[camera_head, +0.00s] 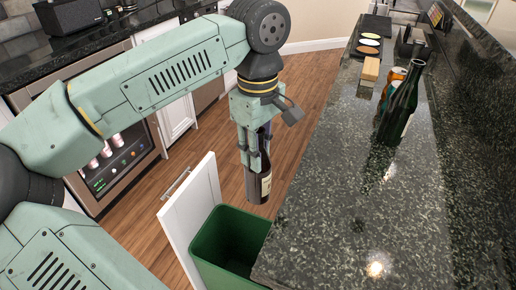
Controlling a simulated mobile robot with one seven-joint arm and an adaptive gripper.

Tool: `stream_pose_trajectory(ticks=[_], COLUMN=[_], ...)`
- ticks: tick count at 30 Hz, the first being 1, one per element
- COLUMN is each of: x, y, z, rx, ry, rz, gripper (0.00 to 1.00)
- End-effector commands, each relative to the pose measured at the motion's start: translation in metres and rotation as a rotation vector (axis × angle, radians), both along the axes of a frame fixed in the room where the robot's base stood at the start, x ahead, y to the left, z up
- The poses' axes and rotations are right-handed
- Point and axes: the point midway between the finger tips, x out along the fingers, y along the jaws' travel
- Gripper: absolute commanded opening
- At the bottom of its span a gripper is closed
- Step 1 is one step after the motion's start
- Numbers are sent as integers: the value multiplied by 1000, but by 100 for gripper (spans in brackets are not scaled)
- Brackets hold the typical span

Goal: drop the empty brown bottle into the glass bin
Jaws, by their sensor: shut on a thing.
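My gripper (252,150) is shut on the brown bottle (259,186), a dark bottle with a pale label. It holds the bottle roughly upright, beside the counter's left edge. A green bin (236,240) stands lower, under the counter, with its open top showing. In the picture the bottle's lower end is just above the bin's far right part. The gap in depth between them is hard to judge. The bottle's upper part is partly hidden by my fingers. The bin's inside is dark, and its lower front is cut off by the picture edge.
The dark stone counter (330,215) carries a green bottle (400,105), an orange can (392,82), a wooden block (370,70) and several coasters (369,42). An open white cabinet door (192,215) stands left of the bin. A glass-front drinks fridge (120,160) is behind my arm.

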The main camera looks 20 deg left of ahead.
Motion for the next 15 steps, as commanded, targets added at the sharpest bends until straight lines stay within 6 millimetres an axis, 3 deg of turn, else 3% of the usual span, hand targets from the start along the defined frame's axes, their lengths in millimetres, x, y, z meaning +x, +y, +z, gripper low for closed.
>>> stream_pose_trajectory(ticks=[9,15], x=[0,0], y=[0,0], z=[-41,-49], rx=[0,-1], ry=[0,-2], rz=[0,0], gripper=[0,0])
